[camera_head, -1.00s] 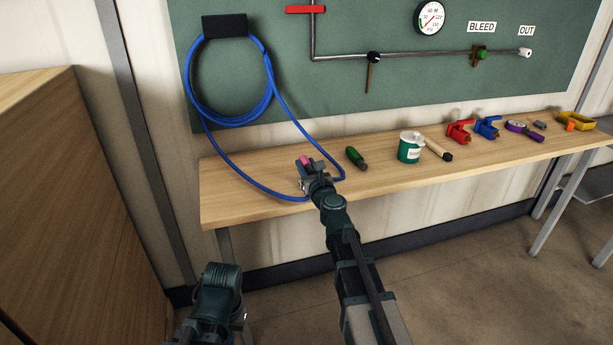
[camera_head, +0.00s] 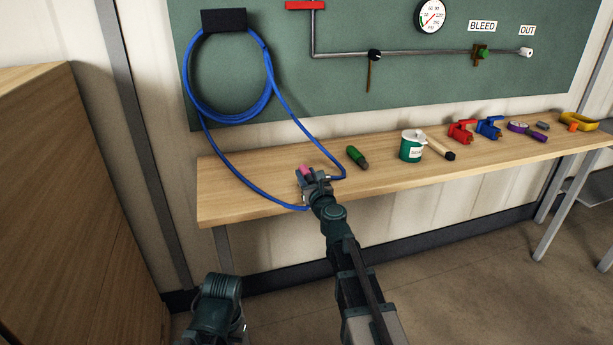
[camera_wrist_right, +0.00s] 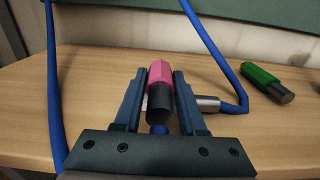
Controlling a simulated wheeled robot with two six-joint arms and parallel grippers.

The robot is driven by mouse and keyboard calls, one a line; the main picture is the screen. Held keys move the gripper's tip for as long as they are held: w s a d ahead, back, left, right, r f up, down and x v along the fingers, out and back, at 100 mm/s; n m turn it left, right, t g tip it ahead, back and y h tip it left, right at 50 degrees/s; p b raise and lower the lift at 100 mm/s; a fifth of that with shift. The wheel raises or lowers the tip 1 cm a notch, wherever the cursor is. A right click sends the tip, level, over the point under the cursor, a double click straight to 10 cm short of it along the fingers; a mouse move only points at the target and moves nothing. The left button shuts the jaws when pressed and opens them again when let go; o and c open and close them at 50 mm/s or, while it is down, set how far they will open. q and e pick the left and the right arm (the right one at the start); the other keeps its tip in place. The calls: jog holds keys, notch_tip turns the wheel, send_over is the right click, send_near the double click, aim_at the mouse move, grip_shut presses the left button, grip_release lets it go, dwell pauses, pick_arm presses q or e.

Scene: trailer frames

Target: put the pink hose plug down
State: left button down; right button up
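The pink hose plug (camera_wrist_right: 161,74) has a pink hex front and a black rear, with a bit of blue hose behind the black part. My right gripper (camera_wrist_right: 160,80) has one finger on each side of it, the tips close against the pink part. In the head view the pink plug (camera_head: 305,170) shows just past my right gripper (camera_head: 308,179), over the left part of the wooden bench (camera_head: 235,190). I cannot tell whether the plug touches the bench top. Part of my left arm shows at the bottom left; its fingers do not show.
The blue hose (camera_head: 225,170) hangs from a black wall holder and loops over the bench; its silver fitting (camera_wrist_right: 208,103) lies right of the gripper. Bench left of the gripper is mostly clear.

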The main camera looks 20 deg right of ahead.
jog(key=o, duration=0.4)
jog(key=shift+r, duration=0.1)
jog(key=shift+r+p, duration=0.45)
jog(key=shift+p, duration=0.05)
jog(key=s, duration=1.2)
jog(key=shift+d, duration=0.2)
